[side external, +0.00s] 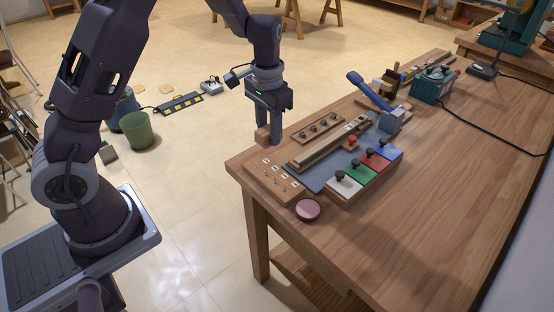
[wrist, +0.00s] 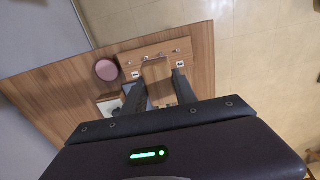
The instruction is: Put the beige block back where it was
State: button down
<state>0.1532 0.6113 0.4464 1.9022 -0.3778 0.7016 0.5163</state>
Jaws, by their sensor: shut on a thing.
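My gripper (side external: 268,137) is shut on the beige block (side external: 262,132), near the table's far left corner. In the wrist view, the beige block (wrist: 157,76) sits between the two fingers (wrist: 155,84), in front of a wooden board (wrist: 188,50) with small pegs and white labels. The same board (side external: 273,183) lies at the near left end of the table in the side view. The block appears to be held above the table; the exact gap under it cannot be told. The fingers hide part of the block.
A round pink disc (side external: 307,210) lies near the front edge. A small knobbed rail (side external: 319,129) lies beside my gripper.

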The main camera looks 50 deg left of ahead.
send_over(282, 150)
notch_tip(282, 150, down, 4)
notch_tip(282, 150, down, 10)
jog(key=shift+r, duration=0.1)
jog(key=c, duration=1)
grip_release()
jog(key=shift+f, duration=0.2)
jog(key=shift+o, duration=0.2)
